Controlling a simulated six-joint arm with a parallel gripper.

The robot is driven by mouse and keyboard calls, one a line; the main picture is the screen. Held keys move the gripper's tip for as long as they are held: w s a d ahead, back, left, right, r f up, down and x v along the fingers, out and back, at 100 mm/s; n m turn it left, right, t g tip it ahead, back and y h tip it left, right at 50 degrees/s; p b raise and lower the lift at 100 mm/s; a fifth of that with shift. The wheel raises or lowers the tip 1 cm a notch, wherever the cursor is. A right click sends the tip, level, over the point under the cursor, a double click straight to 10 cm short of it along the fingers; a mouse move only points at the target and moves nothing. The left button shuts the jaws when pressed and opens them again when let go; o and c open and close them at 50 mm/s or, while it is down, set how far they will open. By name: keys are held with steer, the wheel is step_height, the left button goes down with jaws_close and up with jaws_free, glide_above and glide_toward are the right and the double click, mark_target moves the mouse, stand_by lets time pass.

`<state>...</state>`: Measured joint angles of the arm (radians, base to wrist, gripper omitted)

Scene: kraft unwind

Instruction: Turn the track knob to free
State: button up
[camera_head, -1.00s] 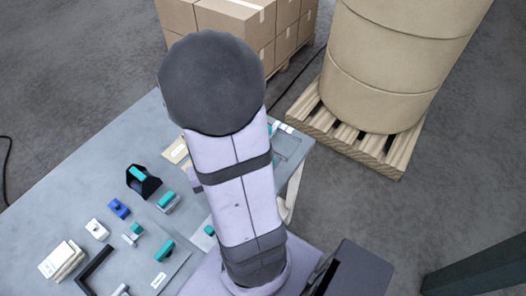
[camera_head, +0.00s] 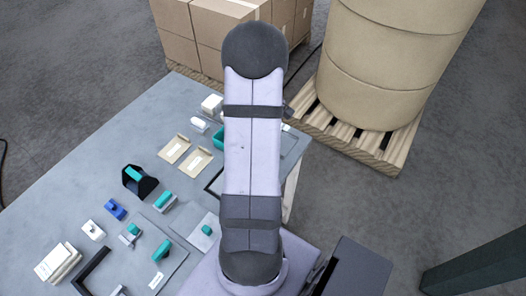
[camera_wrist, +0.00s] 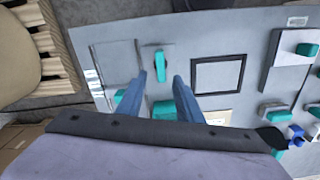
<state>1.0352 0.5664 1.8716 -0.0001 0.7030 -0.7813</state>
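A teal knob (camera_wrist: 159,62) with a pointer-like shape stands on the grey panel in the wrist view. It looks like the track knob, but no label can be read. It points roughly up and down in that picture. My gripper (camera_wrist: 158,80) is open, its two blue fingers apart. The knob shows just beyond the fingertips, roughly in line with the gap. I cannot tell the height between them, and no contact shows. In the head view my arm hides the gripper and this knob.
A black square frame (camera_wrist: 218,75) lies right of the knob in the wrist view. Another plate with a teal knob (camera_head: 207,230) lies left of my arm. Cream cards (camera_head: 175,149), a black holder (camera_head: 140,180) and a blue block (camera_head: 115,209) are on the table. A pallet (camera_head: 385,155) stands beyond.

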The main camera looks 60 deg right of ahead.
steer(key=n, duration=0.3)
steer(key=shift+f, duration=0.15)
steer(key=shift+f+p, duration=1.35)
steer(key=shift+f, duration=2.2)
jaws_close()
